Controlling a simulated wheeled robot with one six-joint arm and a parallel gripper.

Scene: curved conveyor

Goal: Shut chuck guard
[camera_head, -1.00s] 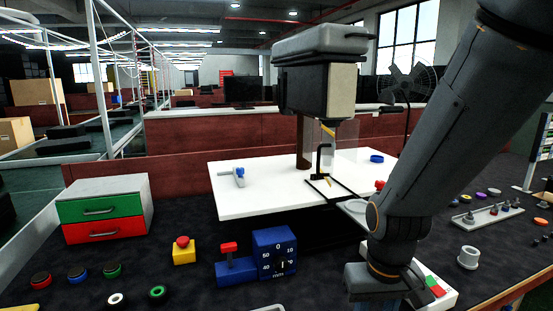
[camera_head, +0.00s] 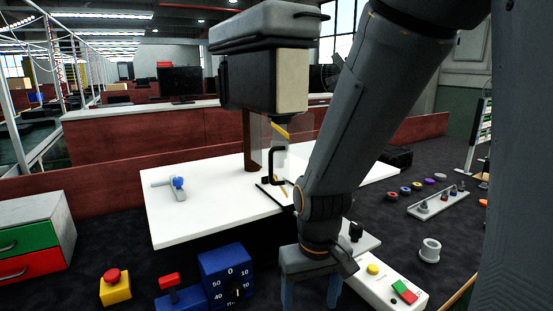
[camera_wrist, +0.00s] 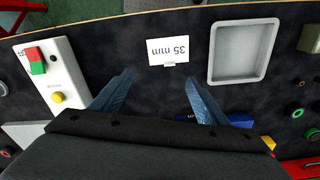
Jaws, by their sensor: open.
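The drill machine head (camera_head: 265,75) stands over a white table (camera_head: 215,215). Below it hangs the chuck guard (camera_head: 268,150), a clear panel with a yellow strip, near a black bent bar (camera_head: 281,165). The panel is hard to make out, and my arm covers the area to its right. I cannot tell how far the guard is swung. My gripper (camera_head: 312,292) is low in front of the table, right of the guard and apart from it, pointing down. In the wrist view my gripper (camera_wrist: 161,85) is open and empty above the dark bench.
A white control box (camera_head: 370,272) with yellow button and red-green switch is beside my gripper. A blue dial box (camera_head: 226,275) and red-topped stop button (camera_head: 114,287) stand left.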

